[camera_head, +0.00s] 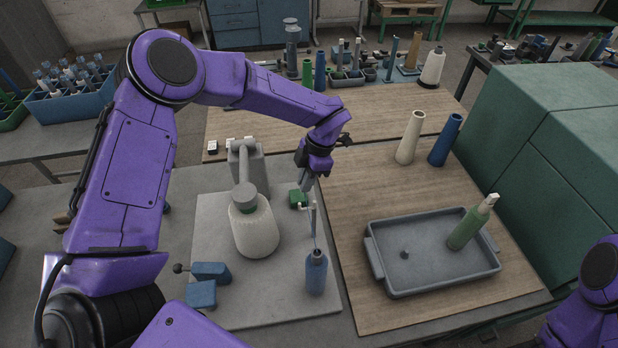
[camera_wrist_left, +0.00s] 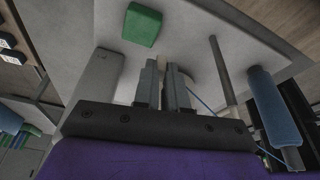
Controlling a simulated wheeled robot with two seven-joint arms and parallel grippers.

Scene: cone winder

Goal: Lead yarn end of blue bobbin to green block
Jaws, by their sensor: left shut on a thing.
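The blue bobbin (camera_head: 316,272) stands upright near the front of the grey plate, and also shows in the left wrist view (camera_wrist_left: 272,105). The green block (camera_head: 296,199) sits farther back on the plate; it also shows in the left wrist view (camera_wrist_left: 142,25). My left gripper (camera_head: 305,186) is just above and beside the green block, its fingers shut on the yarn end. Blue yarn (camera_wrist_left: 205,105) runs from the fingers toward the bobbin's top. The pinched end itself is hidden between the fingers. My right gripper is out of view.
A thin metal post (camera_head: 313,222) stands between block and bobbin. The winder (camera_head: 246,165) with a cream cone (camera_head: 254,230) is left of the gripper. A grey tray (camera_head: 430,286) holding a green bobbin (camera_head: 468,228) lies right. Cream and blue cones stand behind it.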

